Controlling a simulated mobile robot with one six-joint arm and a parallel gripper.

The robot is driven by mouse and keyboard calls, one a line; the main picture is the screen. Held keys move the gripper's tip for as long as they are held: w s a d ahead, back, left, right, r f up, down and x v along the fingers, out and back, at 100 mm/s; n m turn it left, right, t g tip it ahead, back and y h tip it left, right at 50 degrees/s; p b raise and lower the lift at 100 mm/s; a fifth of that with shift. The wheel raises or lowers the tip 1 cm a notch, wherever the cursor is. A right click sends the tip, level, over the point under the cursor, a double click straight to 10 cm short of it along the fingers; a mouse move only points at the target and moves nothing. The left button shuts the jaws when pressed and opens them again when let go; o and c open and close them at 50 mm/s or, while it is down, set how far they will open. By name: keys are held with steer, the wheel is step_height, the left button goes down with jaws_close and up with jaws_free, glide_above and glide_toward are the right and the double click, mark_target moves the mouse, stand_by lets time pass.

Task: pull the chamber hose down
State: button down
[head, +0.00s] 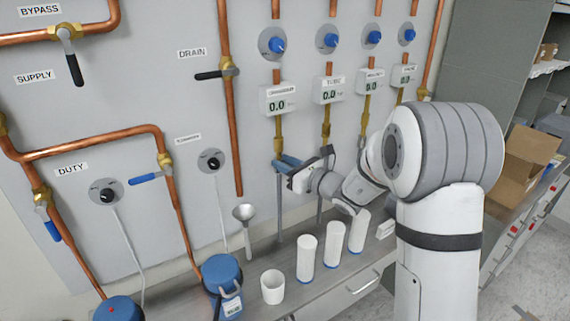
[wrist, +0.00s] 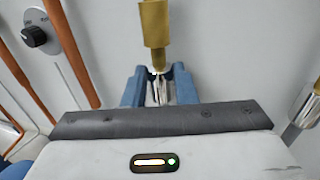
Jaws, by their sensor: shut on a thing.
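The chamber hose (head: 279,205) is a thin grey tube hanging below the brass fitting (head: 279,128) under the left gauge, labelled CHAMBER (head: 278,97). My gripper (head: 283,162) has its blue fingers around the top of this hose, just under the fitting. In the wrist view, the brass fitting (wrist: 155,25) narrows to a stem that meets the hose top (wrist: 159,88) between the blue fingers. My gripper (wrist: 159,96) is shut on the hose. The wrist housing hides the lower hose in that view. I cannot tell how far the stem sits inside the hose.
Several gauges and blue knobs line the panel to the right. A copper drain pipe (head: 235,150) runs down at the left. The bench below holds white cylinders (head: 306,258), a white cup (head: 272,287) and a blue-topped container (head: 222,275). A second grey hose (head: 320,212) hangs right of the chamber hose.

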steer(key=shift+s+f+b, duration=0.1)
steer(key=shift+f+b, duration=0.35)
steer(key=shift+f, duration=0.55)
steer(key=c, duration=1.2)
jaws_free()
steer(key=shift+o, duration=0.2)
steer(key=shift+r, duration=0.1)
steer(key=shift+d, duration=0.1)
steer(key=b+v, duration=0.2)
steer(key=v, duration=0.5)
steer(key=shift+s+d, duration=0.25)
